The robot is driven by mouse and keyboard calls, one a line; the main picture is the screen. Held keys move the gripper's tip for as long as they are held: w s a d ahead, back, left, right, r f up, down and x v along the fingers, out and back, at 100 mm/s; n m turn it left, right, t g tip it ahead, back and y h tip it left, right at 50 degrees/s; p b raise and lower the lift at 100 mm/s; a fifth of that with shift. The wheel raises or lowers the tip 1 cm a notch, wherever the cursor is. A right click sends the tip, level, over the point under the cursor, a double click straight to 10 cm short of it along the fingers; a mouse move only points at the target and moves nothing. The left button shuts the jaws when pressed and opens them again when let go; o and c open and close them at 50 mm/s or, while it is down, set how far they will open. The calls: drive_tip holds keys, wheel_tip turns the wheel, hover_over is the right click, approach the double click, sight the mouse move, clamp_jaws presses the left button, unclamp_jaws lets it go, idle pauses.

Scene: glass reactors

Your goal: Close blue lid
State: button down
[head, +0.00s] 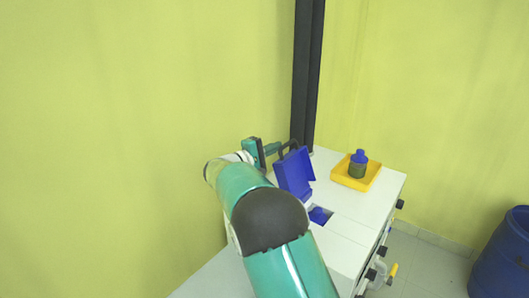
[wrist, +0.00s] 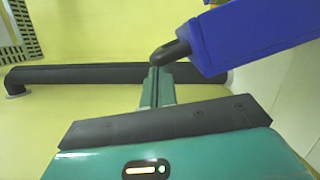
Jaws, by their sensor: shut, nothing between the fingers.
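The blue lid (head: 295,174) stands raised and tilted on the white cabinet top, over a blue-lined opening (head: 320,215) in that top. In the wrist view the lid (wrist: 252,35) fills the upper right. My gripper (head: 288,149) is behind the lid in the head view, partly hidden by it.
A yellow tray (head: 342,180) holding a dark green bottle (head: 358,169) with a blue cap stands right of the lid on the cabinet (head: 350,225). A black column (head: 307,75) rises behind. A blue barrel (head: 502,262) stands on the floor at right.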

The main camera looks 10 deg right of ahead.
drive_tip(key=shift+w+d+f, duration=0.1)
drive_tip(key=shift+w, duration=0.1)
